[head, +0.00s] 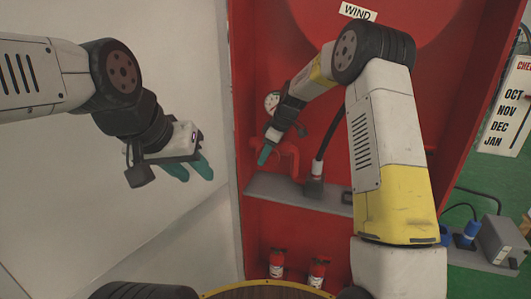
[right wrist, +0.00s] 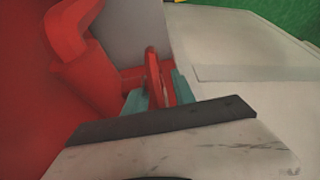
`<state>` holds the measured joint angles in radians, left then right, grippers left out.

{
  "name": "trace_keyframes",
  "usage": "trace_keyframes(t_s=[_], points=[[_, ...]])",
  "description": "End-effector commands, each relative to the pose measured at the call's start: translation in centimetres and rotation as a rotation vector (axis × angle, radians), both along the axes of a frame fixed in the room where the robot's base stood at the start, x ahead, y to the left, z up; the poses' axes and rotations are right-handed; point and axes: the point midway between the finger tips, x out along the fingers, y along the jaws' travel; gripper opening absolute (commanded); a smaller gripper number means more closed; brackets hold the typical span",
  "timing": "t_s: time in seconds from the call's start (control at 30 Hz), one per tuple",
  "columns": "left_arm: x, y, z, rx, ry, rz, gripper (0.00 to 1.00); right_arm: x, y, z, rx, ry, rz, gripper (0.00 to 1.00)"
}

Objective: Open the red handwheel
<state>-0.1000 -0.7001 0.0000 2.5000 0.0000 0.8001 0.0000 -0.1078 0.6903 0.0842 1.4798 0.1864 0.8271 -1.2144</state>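The red handwheel (right wrist: 153,75) shows nearly edge-on in the right wrist view, on a short red stem beside a thick red pipe. My right gripper (right wrist: 160,97) has its teal fingers on either side of the wheel's rim, with red filling the narrow gap; it looks shut on the rim. In the head view my right gripper (head: 265,153) is beside the red pipe (head: 288,160) in the red cabinet, and the wheel itself is hard to make out there. My left gripper (head: 190,168) is in front of the white wall at left, empty, its teal fingers apart.
The red cabinet (head: 300,228) has a grey shelf (head: 300,194) with a black hose (head: 325,135) above it. Two small red extinguishers (head: 277,263) stand below. A grey box (head: 500,240) is at the right.

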Motion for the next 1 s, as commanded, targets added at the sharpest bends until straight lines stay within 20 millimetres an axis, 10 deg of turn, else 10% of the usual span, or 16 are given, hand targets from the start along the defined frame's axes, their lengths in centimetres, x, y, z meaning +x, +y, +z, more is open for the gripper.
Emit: trace_keyframes(t_s=[0.13,1.0], points=[[0.00,0.00,0.00,0.000,0.000,0.000,0.36,0.00,-0.01,0.02,0.000,0.000,0.000,0.00],[0.00,0.00,0.00,0.000,0.000,0.000,0.36,0.02,-0.43,0.30,0.331,-0.103,-0.009,0.00]])
